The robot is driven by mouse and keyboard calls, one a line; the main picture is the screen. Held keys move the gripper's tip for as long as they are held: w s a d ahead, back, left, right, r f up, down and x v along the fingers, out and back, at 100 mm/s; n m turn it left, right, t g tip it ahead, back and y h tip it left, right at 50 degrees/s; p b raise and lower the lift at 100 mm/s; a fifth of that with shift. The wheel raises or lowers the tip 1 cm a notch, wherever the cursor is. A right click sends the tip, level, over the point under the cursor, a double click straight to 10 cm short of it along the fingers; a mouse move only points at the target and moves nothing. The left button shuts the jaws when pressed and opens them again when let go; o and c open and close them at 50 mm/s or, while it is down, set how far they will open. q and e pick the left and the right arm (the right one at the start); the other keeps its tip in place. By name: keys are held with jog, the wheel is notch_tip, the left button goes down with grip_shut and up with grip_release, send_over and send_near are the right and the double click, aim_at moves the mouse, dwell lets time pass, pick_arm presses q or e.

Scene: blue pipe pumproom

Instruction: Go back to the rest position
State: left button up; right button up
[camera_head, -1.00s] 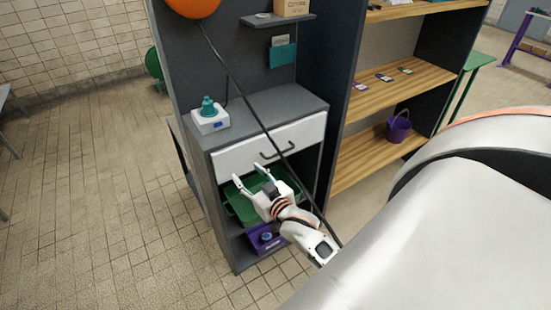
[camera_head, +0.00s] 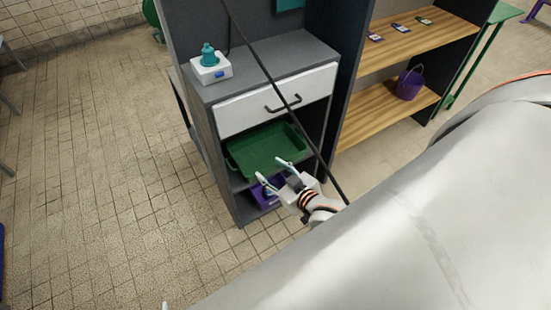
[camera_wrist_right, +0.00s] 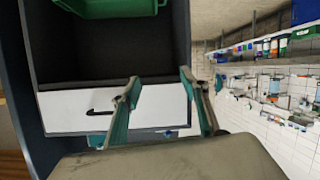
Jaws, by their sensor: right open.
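My right gripper (camera_head: 270,172) is open and empty in the head view, in front of the lower part of the grey cabinet (camera_head: 206,140). Its fingers point up and left, in front of the green tray's lower right side. In the right wrist view the two fingers (camera_wrist_right: 160,90) are spread apart with nothing between them. The white drawer (camera_head: 240,112) with its dark handle appears shut, and it also shows behind the fingers in the wrist view (camera_wrist_right: 66,110).
A green tray (camera_head: 262,150) sits on the cabinet's shelf, above a purple bin (camera_head: 262,196). A teal bottle (camera_head: 208,54) stands on a white device on top. A purple bucket (camera_head: 409,84) stands on wooden shelving at right.

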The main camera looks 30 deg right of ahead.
pick_arm(q)
jog(key=shift+t+h, duration=0.3)
jog(key=shift+h, duration=0.1)
jog(key=d+r, duration=0.1)
jog(key=w+d+r, duration=0.1)
jog(key=r, duration=0.1)
jog(key=shift+w+d, duration=0.15)
pick_arm(e)
jog(key=s+a+f+n+g+y, duration=0.1)
jog(key=s+a+f, duration=0.2)
jog(key=s, duration=0.3)
jog(key=s+a+f+n+g+y, duration=0.1)
jog(key=s+a+f+g, duration=0.1)
jog(key=s+a+f, duration=0.2)
jog(key=shift+s+a, duration=0.5)
jog(key=shift+s, duration=0.7)
jog(key=shift+f, duration=0.1)
